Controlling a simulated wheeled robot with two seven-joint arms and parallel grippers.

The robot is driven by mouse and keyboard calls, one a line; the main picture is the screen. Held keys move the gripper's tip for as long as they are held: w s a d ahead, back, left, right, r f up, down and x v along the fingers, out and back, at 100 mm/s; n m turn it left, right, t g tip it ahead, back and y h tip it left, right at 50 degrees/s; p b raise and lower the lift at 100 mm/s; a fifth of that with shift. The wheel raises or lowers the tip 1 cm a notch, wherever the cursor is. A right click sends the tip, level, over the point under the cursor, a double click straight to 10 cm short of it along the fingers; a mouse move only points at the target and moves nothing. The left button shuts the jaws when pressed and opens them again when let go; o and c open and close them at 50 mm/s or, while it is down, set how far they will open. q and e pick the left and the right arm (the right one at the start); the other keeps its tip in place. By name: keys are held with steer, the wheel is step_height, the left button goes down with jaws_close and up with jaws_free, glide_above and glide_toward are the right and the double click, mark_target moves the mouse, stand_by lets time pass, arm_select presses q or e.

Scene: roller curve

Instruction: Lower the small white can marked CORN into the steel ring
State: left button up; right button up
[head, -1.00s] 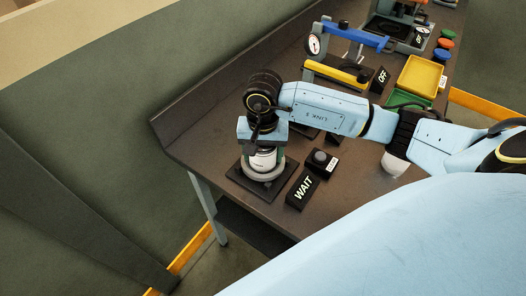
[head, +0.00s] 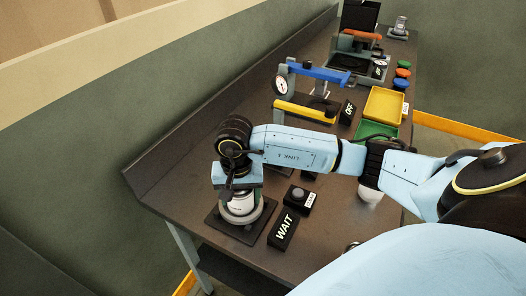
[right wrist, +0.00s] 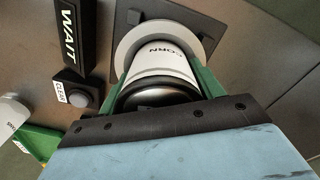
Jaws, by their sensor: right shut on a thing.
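The small white can marked CORN (right wrist: 162,62) is between the fingers of my right gripper (head: 238,192), and its lettering shows in the right wrist view. The can also shows in the head view (head: 240,203), above the steel ring. The steel ring (head: 240,218) sits on a dark square plate at the near left end of the bench, and it also shows in the right wrist view (right wrist: 126,50). The can's lower end appears at or inside the ring; I cannot tell how deep. My right gripper is shut on the can. My left gripper is not in view.
A black WAIT sign (head: 283,231) and a box with a round button (head: 298,199) stand right of the plate. Farther back are a yellow tray (head: 384,104), a green tray (head: 376,131), and a blue-handled press (head: 318,74) with a gauge.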

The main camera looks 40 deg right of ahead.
stand_by(0.8)
steer(key=o, duration=1.3)
steer(key=shift+o, duration=0.2)
steer(key=shift+o, duration=1)
steer(key=shift+r+p, duration=2.6)
steer(key=shift+r, duration=1.9)
